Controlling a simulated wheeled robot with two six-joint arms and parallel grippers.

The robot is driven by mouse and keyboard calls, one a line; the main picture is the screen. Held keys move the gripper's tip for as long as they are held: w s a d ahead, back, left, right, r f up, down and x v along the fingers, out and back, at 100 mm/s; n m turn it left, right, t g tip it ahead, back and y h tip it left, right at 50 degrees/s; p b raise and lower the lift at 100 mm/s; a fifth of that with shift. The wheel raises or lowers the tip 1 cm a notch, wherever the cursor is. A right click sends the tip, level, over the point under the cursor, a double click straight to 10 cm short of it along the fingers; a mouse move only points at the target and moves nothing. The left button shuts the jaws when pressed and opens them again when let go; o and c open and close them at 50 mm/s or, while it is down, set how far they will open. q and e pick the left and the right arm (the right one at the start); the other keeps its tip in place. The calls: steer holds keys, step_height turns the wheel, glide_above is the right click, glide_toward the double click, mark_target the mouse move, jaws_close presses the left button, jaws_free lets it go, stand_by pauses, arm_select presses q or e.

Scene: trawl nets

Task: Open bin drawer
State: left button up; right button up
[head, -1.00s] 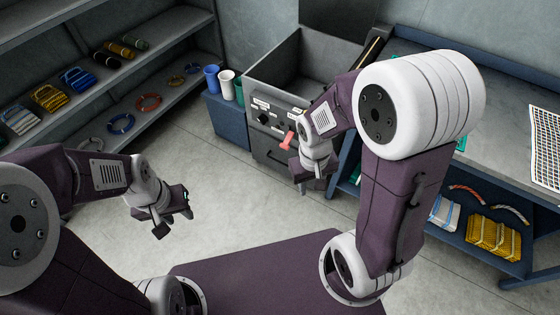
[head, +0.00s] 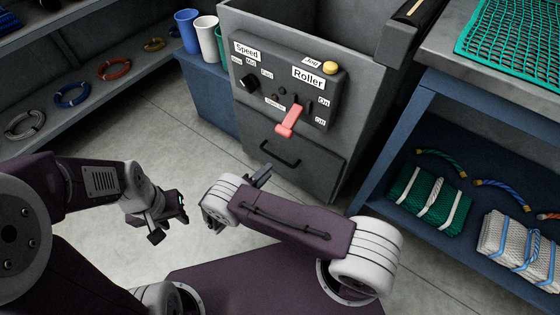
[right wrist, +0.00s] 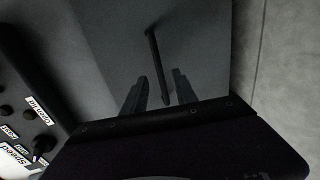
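The bin drawer (head: 318,172) is a dark grey front low on the grey machine, below the control panel. It looks shut. Its black bar handle (head: 280,158) also shows in the right wrist view (right wrist: 154,58). My right gripper (head: 262,172) is just in front of the handle; the arm hides part of it. In the right wrist view its two fingers (right wrist: 160,82) are apart, with one end of the handle between them in the picture. I cannot tell whether they touch it. My left gripper (head: 168,220) is open and empty over the floor, away from the drawer.
Above the drawer is a control panel (head: 285,85) with a red lever (head: 290,121) and a yellow button (head: 330,68). A blue cabinet (head: 205,95) with cups stands left. A blue workbench (head: 398,125) with net bundles stands close on the right. The floor in front is clear.

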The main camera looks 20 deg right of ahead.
mark_target(280, 159)
steer(key=b+x, duration=0.4)
steer(key=x, duration=0.5)
steer(key=shift+d+r, duration=0.1)
steer(key=shift+r, duration=0.05)
jaws_close()
stand_by(1.1)
